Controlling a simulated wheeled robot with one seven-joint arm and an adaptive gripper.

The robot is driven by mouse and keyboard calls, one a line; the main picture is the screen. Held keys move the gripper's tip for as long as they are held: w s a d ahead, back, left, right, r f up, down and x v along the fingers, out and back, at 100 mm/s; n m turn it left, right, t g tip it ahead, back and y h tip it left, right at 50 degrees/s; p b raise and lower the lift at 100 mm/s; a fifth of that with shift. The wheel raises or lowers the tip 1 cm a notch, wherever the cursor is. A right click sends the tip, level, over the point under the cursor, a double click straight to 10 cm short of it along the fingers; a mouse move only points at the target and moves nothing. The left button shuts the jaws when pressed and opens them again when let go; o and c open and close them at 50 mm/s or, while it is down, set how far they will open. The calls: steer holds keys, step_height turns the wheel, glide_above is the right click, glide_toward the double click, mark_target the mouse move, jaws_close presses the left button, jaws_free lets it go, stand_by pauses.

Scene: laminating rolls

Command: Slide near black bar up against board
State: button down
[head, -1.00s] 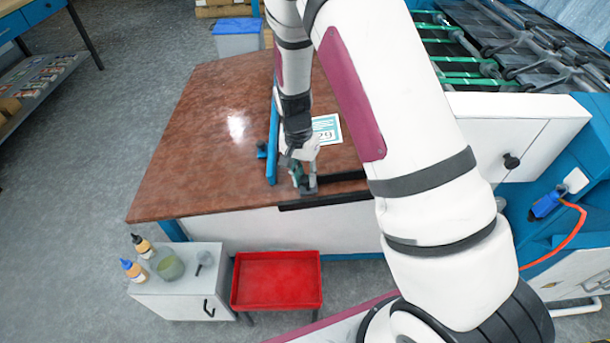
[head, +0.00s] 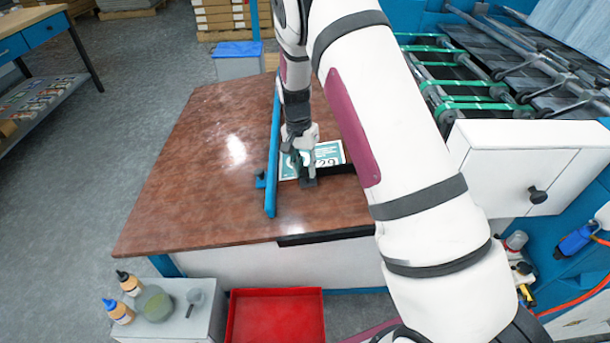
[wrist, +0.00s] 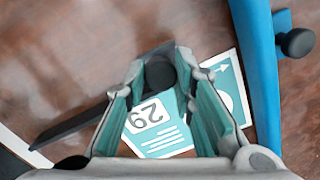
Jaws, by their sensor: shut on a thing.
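The near black bar (head: 340,169) lies across the brown table on the near side of the board. The white and teal board (head: 329,153), marked 29, lies flat on the table, partly hidden by my arm. My gripper (head: 305,169) is shut on the bar's upright round knob (wrist: 160,76). In the wrist view the bar (wrist: 72,124) runs to the lower left from behind the fingers, and the board (wrist: 161,138) shows between and beside them. The bar is at or very close to the board's near edge; the fingers hide whether they touch along its length.
A blue rail (head: 273,160) with a side knob stands along the board's left. A dark strip (head: 325,236) lines the table's near edge. The left of the table (head: 190,180) is bare. A red tray (head: 275,315) and a small cabinet with bottles are in front.

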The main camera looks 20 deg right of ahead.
steer(key=shift+w, duration=0.1)
steer(key=c, duration=1.3)
jaws_free()
steer(key=r, duration=0.8)
steer(key=w+a+r, duration=0.1)
steer(key=r, duration=0.3)
